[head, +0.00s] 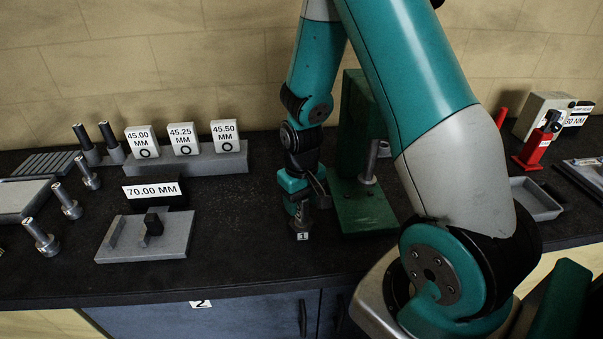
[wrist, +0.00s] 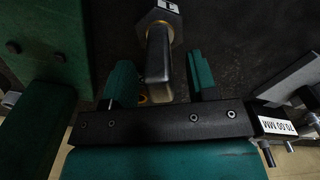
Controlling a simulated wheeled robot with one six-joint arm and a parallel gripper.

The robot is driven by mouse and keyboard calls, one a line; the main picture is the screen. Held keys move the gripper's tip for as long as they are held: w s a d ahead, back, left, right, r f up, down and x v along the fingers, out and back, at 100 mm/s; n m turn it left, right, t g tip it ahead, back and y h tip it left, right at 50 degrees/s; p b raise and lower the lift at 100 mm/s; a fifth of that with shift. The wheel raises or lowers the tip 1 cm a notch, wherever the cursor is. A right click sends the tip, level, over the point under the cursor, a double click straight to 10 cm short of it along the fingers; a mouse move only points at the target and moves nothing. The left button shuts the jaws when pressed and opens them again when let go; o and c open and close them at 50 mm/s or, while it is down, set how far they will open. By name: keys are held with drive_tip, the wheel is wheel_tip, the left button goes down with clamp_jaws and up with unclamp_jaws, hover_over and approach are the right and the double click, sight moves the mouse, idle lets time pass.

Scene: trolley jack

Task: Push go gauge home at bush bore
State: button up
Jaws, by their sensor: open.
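My gripper (head: 303,195) points down over the bench, left of a green stand, with its jaws open. In the wrist view its two green fingers (wrist: 161,82) lie on either side of a grey handle, with gaps showing. The handle belongs to an upright part (head: 301,219) with a dark hexagonal end and a white tag marked 1; it also shows in the wrist view (wrist: 158,58). I cannot tell whether this part is the go gauge. The green stand (head: 365,210) carries a grey cylinder (head: 369,163). I cannot make out the bush bore.
Left are blocks marked 45.00 (head: 140,140), 45.25 (head: 183,138) and 45.50 (head: 226,136) on a grey bar, several metal plugs (head: 67,203), and a grey plate (head: 143,245) before the 70.00 sign (head: 151,190). Right are a tray (head: 536,199) and a red stand (head: 534,151).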

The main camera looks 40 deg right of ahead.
wheel_tip(320, 180, up, 17)
drive_tip(key=b, duration=0.2)
drive_tip(key=shift+f, duration=0.2)
